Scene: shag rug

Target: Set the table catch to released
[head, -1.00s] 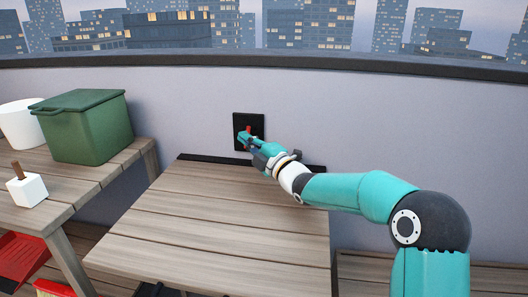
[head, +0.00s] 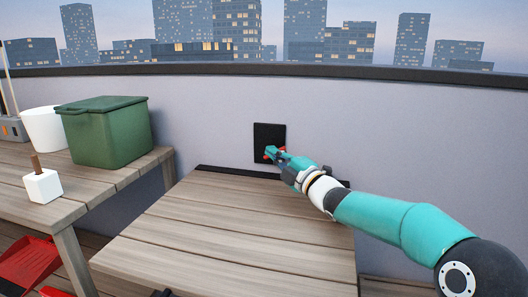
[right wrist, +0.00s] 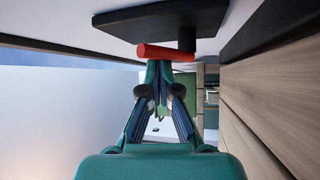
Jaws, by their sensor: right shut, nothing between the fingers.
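The table catch is a black plate (head: 268,132) on the grey wall behind the hinged-looking wooden table (head: 235,240), with a red lever (head: 266,153) on its lower part. In the right wrist view the red lever (right wrist: 165,52) runs sideways from a dark post under the black plate (right wrist: 150,20). My right gripper (head: 273,153) is shut with nothing between its fingers. Its tips (right wrist: 158,64) are right at the lever, partly covering it in the head view; I cannot tell whether they touch. My left gripper does not show clearly.
A green lidded box (head: 106,135), a white bucket (head: 45,130) and a white block with a wooden handle (head: 42,186) stand on the left bench. A red dustpan (head: 30,265) lies below. The table top is clear.

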